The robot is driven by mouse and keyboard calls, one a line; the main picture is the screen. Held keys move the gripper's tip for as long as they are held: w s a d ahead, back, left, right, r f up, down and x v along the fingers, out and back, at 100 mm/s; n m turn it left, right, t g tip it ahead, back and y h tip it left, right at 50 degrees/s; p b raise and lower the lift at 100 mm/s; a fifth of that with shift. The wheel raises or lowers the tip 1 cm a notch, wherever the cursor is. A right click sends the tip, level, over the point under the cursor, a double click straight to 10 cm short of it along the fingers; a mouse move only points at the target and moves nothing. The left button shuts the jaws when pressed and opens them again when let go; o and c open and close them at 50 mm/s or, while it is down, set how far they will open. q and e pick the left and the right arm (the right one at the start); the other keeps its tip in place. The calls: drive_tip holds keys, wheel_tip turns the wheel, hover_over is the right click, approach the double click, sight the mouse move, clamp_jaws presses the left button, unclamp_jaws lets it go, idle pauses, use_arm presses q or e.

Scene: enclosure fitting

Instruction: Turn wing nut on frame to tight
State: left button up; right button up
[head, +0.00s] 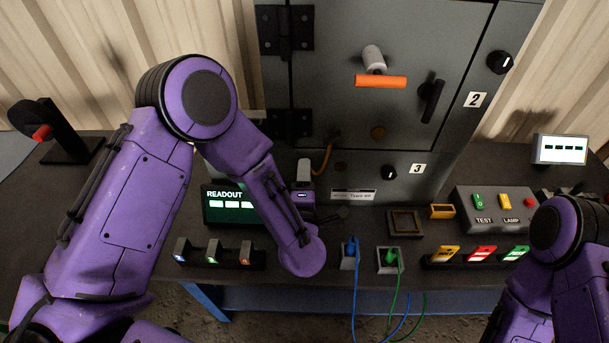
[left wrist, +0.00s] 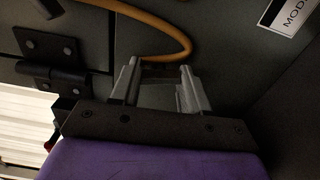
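My left gripper (head: 304,168) is in front of the lower left part of the grey enclosure (head: 345,105), beside an orange cable (head: 323,158). In the left wrist view its two grey fingers (left wrist: 159,68) stand apart with nothing seen between them. The orange cable (left wrist: 185,35) curves just beyond the fingertips, close to the enclosure face. I cannot make out a wing nut in either view; my left arm and gripper hide part of the enclosure's lower front. My right arm shows at the lower right of the head view, but its gripper is not seen.
The enclosure has an orange handle (head: 381,81), a black lever (head: 432,100) and hinges (left wrist: 50,75). A readout box (head: 225,207), a small square frame (head: 405,222), sockets with blue and green cables (head: 390,258), and a button box (head: 495,208) crowd the bench.

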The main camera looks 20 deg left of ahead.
use_arm(q)
drive_tip(key=shift+d+m+p, duration=0.1)
drive_tip(key=shift+m+p, duration=0.2)
drive_tip(key=shift+m, duration=0.9)
drive_tip(key=o, duration=1)
drive_tip(key=shift+s, duration=0.1)
drive_tip(key=b+v, duration=0.1)
drive_tip(key=v, duration=0.9)
drive_tip(key=shift+s+r, duration=0.1)
drive_tip(key=shift+s, duration=0.1)
